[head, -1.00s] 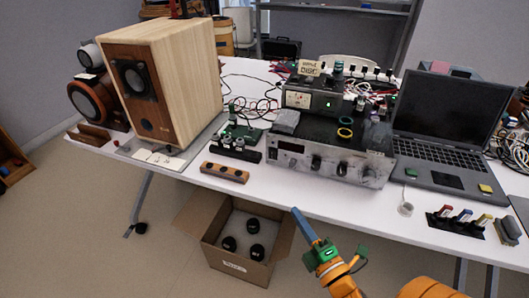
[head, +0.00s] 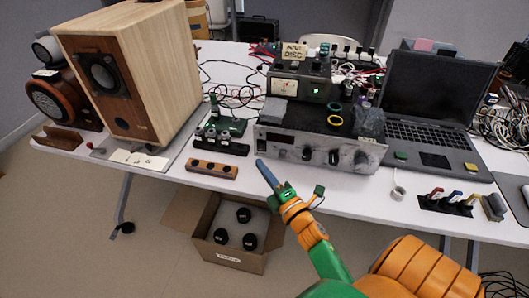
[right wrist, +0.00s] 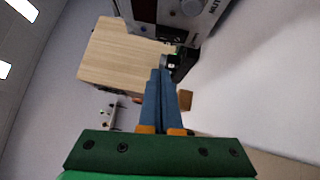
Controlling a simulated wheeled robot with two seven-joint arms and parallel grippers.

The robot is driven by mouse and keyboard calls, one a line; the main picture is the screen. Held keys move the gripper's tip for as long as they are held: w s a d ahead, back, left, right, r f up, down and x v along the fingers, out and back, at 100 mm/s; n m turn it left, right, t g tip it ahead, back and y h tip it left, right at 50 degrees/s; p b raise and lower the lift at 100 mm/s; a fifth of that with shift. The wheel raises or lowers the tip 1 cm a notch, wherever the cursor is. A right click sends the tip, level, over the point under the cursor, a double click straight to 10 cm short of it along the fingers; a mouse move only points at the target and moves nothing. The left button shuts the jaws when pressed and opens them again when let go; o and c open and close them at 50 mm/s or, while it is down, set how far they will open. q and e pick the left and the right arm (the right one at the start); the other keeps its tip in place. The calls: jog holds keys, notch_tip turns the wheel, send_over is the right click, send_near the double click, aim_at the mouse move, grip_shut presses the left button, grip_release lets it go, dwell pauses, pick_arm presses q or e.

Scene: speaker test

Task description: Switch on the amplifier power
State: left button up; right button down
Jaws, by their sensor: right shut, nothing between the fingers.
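The amplifier (head: 345,157) is a silver-fronted unit with a dark display and several knobs, near the table's front edge in the head view. Its front also shows at the top of the right wrist view (right wrist: 197,22). My right gripper (head: 262,164) is shut and empty, its blue fingers pressed together. The fingertips appear just in front of the amplifier's lower left corner in the head view; I cannot tell whether they touch it. In the right wrist view the fingertips (right wrist: 160,72) point toward the amplifier's side of the scene. The power switch is too small to make out. My left gripper is not in view.
A black meter unit (head: 299,88) with a green light stands on the amplifier. A wooden speaker (head: 155,75) stands left and a laptop (head: 425,90) right. A wooden block (head: 212,169) lies left of my gripper. A cardboard box (head: 240,262) is on the floor.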

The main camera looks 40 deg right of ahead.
aim_at(264, 154)
jog(key=w, duration=0.1)
jog(key=w+d, duration=0.2)
jog(key=shift+w+d+r, duration=0.15)
jog(key=shift+d+r, duration=0.1)
jog(key=shift+w+d, duration=0.2)
jog(key=shift+d, duration=0.1)
